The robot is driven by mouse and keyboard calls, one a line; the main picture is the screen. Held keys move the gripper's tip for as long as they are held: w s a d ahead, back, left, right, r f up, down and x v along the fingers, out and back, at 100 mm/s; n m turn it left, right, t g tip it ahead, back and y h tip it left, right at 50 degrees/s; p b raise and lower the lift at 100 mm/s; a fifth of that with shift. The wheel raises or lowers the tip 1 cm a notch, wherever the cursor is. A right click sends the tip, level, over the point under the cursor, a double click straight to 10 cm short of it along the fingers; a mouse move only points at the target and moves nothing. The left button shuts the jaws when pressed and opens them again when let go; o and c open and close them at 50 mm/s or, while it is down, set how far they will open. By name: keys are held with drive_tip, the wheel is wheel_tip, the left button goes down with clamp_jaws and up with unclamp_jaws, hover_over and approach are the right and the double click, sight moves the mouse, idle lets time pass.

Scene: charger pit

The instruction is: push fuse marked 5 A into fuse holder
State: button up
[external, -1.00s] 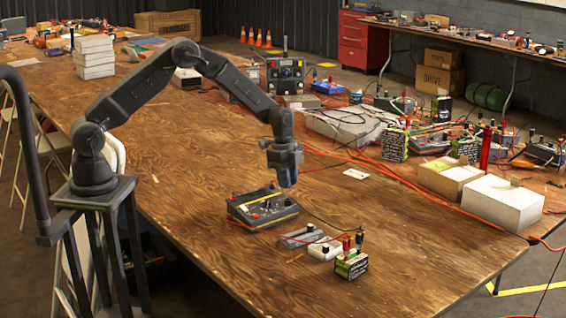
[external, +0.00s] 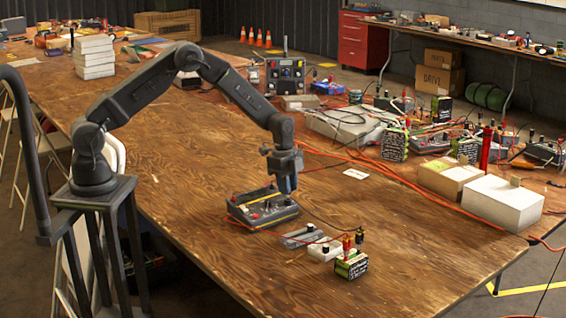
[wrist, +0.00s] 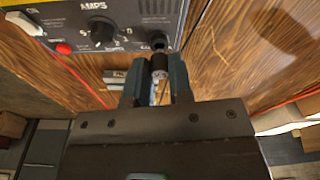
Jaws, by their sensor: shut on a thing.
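The dark charger box (external: 262,212) lies on the table under my gripper (external: 288,189). In the wrist view its panel (wrist: 60,12) shows an AMPS dial, and a black round fuse holder (wrist: 157,41) sits at the panel's lower right. My gripper (wrist: 157,76) is shut on a small fuse (wrist: 160,64), with one blue-grey finger on each side. The fuse's far end is close to the holder; I cannot tell whether they touch. No marking is readable on the fuse.
A red button (wrist: 63,48) and a white switch (wrist: 24,23) are on the panel's left. A white block (external: 325,249), a grey block (external: 304,237) and a green-black battery (external: 351,265) stand in front right of the charger. Red cables run nearby. The table left of the charger is clear.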

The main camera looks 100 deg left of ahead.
drive_tip(key=shift+f, duration=0.9)
idle(1.3)
drive_tip(key=o, duration=0.8)
drive_tip(key=shift+o, duration=1)
drive_tip(key=shift+r, duration=3.75)
